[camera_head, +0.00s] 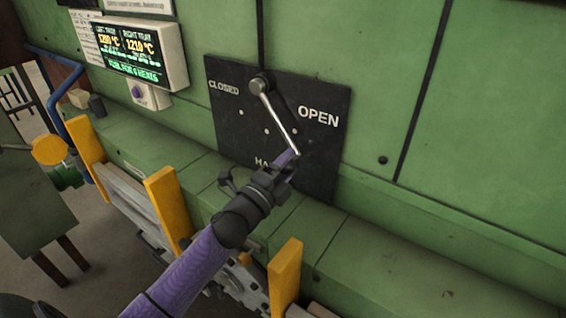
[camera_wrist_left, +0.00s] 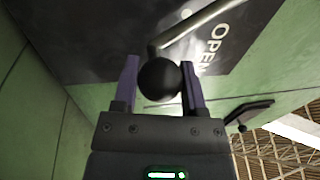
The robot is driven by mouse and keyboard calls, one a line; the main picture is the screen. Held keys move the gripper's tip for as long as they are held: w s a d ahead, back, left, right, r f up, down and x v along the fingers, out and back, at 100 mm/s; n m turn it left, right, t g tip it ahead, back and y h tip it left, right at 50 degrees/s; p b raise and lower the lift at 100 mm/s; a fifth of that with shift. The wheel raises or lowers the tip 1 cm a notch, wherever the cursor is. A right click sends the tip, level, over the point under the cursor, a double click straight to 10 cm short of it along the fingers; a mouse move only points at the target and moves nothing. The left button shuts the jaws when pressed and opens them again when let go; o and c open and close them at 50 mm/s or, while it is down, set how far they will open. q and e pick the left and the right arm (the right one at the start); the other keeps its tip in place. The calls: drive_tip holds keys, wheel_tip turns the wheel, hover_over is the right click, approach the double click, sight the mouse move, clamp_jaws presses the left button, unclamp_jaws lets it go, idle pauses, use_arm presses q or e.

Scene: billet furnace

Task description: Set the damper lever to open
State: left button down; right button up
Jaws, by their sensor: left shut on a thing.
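The damper lever (camera_head: 277,113) is a metal rod on a black plate (camera_head: 231,130) on the green wall. It runs from its round pivot down and to the right, between the partly hidden "HA..." label and the "OPEN" label (camera_head: 319,116). "CLOSED" (camera_head: 224,88) is at the upper left. My left gripper (camera_head: 286,161) is at the lever's lower end. In the left wrist view, the lever's black ball knob (camera_wrist_left: 159,80) sits between the two purple fingers of the left gripper (camera_wrist_left: 160,78), which is shut on it. In the head view the gripper hides the knob.
A display box (camera_head: 143,52) with temperature readings is on the wall at the upper left, with a purple button (camera_head: 137,92) below it. A green ledge (camera_head: 400,247) runs under the plate. Yellow posts (camera_head: 285,277) stand in front of it.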

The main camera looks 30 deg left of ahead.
use_arm(q)
drive_tip(key=shift+d+r, duration=0.25)
drive_tip(key=shift+n, duration=0.3)
drive_tip(key=shift+c, duration=0.7)
unclamp_jaws()
drive_tip(key=shift+s, duration=0.1)
drive_tip(key=b+v, duration=0.2)
drive_tip(key=v, duration=0.7)
drive_tip(key=shift+s, duration=0.35)
drive_tip(key=shift+f, duration=0.15)
